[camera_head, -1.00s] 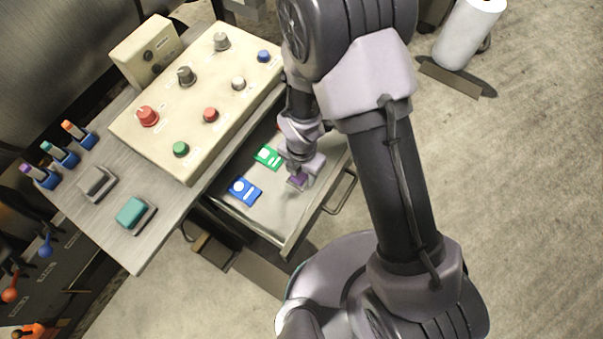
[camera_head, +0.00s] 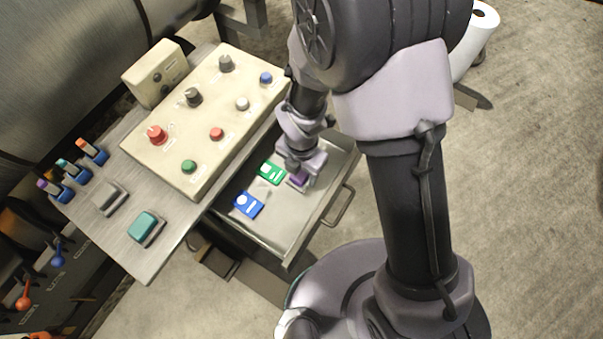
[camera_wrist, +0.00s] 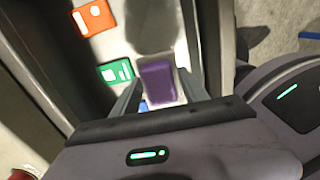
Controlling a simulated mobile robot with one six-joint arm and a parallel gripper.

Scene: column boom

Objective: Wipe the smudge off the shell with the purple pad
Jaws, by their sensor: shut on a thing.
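The purple pad (camera_head: 298,180) is between the fingers of my gripper (camera_head: 300,172), over the right part of the open drawer (camera_head: 325,208). In the wrist view, the pad (camera_wrist: 158,82) sits between both fingers of my gripper (camera_wrist: 160,92), which is shut on it. I cannot tell how far the pad is above the drawer floor. A large curved grey metal body, seemingly the shell (camera_head: 60,65), fills the upper left of the head view. I cannot make out a smudge on it.
Blue (camera_head: 248,205) and green (camera_head: 271,172) cards lie in the drawer; an orange card (camera_wrist: 94,17) shows in the wrist view. A control panel (camera_head: 205,125) with knobs and a teal-topped block (camera_head: 144,226) stand on the bench. Open floor (camera_head: 530,200) lies right.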

